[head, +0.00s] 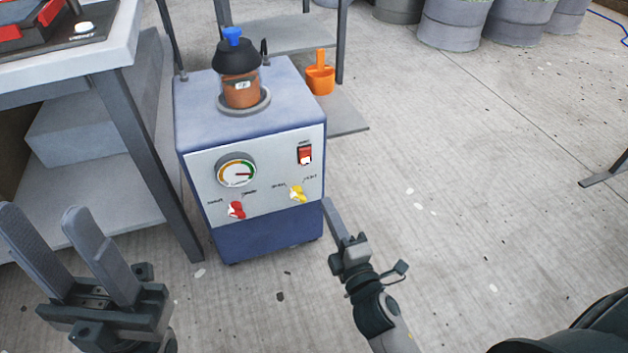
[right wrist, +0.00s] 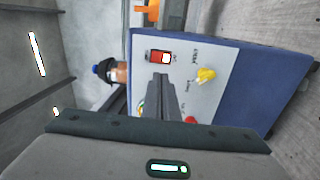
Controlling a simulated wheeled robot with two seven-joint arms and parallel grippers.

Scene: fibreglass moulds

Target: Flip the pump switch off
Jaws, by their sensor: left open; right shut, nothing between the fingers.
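The pump is a blue wheeled cabinet (head: 265,242) with a pale front panel. Its red rocker switch (head: 305,156) sits at the panel's upper right, with a white part showing at its lower end. It also shows in the right wrist view (right wrist: 158,57). A round gauge (head: 236,172), a red valve handle (head: 236,210) and a yellow valve handle (head: 298,194) share the panel. My right gripper (head: 334,207) is shut and empty, in front of the panel's lower right, apart from the switch. My left gripper (head: 40,222) is open and empty at the lower left.
A jar with a black lid and blue cap (head: 240,75) stands on the cabinet top. A metal-legged table (head: 120,50) stands at the left. Grey drums (head: 452,25) stand at the back.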

